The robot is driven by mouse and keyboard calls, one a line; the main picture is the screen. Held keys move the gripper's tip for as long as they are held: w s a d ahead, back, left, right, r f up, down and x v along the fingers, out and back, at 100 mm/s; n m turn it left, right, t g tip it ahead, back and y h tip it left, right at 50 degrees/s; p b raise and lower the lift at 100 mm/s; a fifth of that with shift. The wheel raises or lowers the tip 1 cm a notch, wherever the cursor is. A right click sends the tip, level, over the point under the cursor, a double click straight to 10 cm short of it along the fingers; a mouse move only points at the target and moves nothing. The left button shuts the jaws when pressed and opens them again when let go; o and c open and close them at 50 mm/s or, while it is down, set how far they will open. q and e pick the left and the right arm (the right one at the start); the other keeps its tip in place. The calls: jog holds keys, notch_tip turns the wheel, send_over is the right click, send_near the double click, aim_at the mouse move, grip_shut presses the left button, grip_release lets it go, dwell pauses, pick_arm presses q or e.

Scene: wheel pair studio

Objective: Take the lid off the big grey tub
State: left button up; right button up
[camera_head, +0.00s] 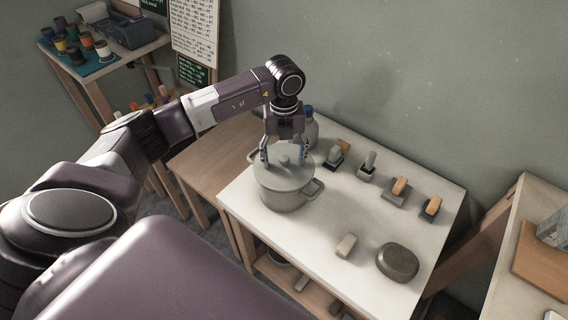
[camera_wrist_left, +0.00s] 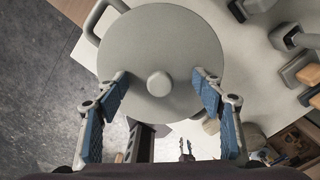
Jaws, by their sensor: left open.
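The big grey tub (camera_head: 283,196) stands upright on the white table, with a loop handle at each side. Its round grey lid (camera_head: 284,176) lies flat on top; the lid also fills the upper middle of the left wrist view (camera_wrist_left: 165,35), with its round knob (camera_wrist_left: 159,83) at the centre. My left gripper (camera_head: 284,154) is over the lid, pointing down. Its two blue-padded fingers (camera_wrist_left: 160,82) are open, one on each side of the knob and apart from it. I cannot tell the exact height of the fingertips over the lid.
The white table (camera_head: 330,205) also holds a blue-capped bottle (camera_head: 311,128) behind the tub, several small grey blocks with handles, a pale block (camera_head: 346,245) and a dark oval container (camera_head: 397,262). A wooden table (camera_head: 215,160) adjoins at left. The table's middle is clear.

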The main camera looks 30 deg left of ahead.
pick_arm(q)
grip_shut()
dwell(0.3)
